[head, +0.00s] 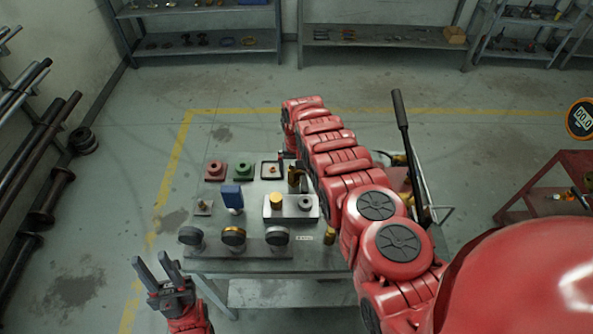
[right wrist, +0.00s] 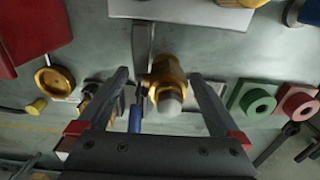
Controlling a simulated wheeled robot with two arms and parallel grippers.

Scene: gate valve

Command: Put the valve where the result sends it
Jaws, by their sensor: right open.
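The brass valve (right wrist: 167,84), with a pale grey rounded end, shows in the right wrist view between the fingers of my right gripper (right wrist: 159,76). The fingers stand apart with gaps on both sides of it. In the head view a brass part (head: 296,178) shows beside my right arm, which hides my right gripper. My left gripper (head: 150,259) is open and empty off the table's front left corner.
A long black lever (head: 402,125) rises at the right. A red cart (head: 548,185) with a dial above stands further right.

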